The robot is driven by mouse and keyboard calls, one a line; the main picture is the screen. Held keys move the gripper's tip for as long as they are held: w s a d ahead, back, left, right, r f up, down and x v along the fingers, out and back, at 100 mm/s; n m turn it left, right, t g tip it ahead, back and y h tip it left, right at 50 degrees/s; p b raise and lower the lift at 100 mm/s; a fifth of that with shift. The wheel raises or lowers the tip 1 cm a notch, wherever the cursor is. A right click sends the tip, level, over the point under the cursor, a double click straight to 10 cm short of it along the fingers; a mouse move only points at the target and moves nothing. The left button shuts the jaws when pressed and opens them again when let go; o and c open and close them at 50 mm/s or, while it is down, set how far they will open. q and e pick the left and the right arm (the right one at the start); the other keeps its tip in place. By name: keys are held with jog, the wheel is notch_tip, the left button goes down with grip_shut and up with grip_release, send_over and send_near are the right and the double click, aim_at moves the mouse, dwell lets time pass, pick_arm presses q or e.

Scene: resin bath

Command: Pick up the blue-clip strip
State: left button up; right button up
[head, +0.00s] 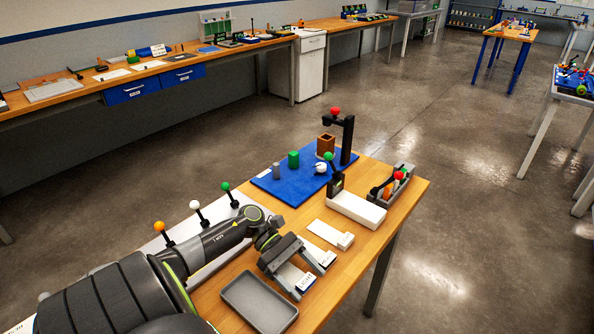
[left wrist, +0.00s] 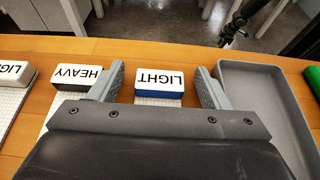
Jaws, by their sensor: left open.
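The blue-clip strip (left wrist: 158,85) is in the middle of the left wrist view, a pale strip whose white label reads LIGHT above a blue clip. In the head view its labelled end (head: 306,283) shows by the gripper; the rest is partly hidden. My left gripper (head: 309,274) is open above the strips. In the left wrist view the fingers (left wrist: 160,78) appear on either side of the blue clip, with nothing visibly held. A dark-clip strip (left wrist: 78,75) labelled HEAVY lies left of it, partly covered by the left finger.
A grey tray (head: 259,300) lies close beside the blue-clip strip. Another white strip (head: 330,234) lies beyond the HEAVY one.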

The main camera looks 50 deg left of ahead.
pick_arm(q)
jog(key=c, duration=1.1)
jog(key=shift+o, duration=0.2)
